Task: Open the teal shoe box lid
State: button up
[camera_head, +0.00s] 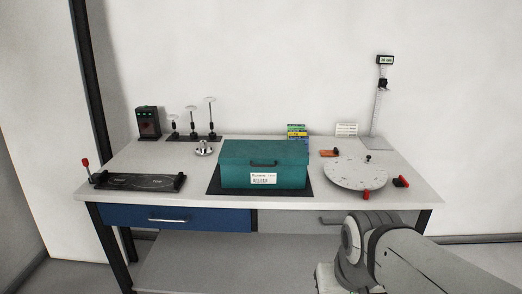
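The teal shoe box (231,178) stands on a black mat (214,187) in the middle of the workbench. Its teal lid (240,150) appears shut. A dark handle (263,163) sits on the lid's front side, and a white barcode label is on the box front. My arm reaches in from the lower right, in front of the bench and apart from the box. Its gripper cannot be made out in this view.
A round pale turntable (350,176) with red-and-black parts around it lies right of the box. A black tray with a red-knobbed lever (86,168) is at the left. Small stands (192,125) and a black device (148,122) stand behind. A blue drawer (185,217) is below the bench top.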

aim_at(256, 152)
jog(key=i, duration=1.1)
jog(key=z, duration=0.05)
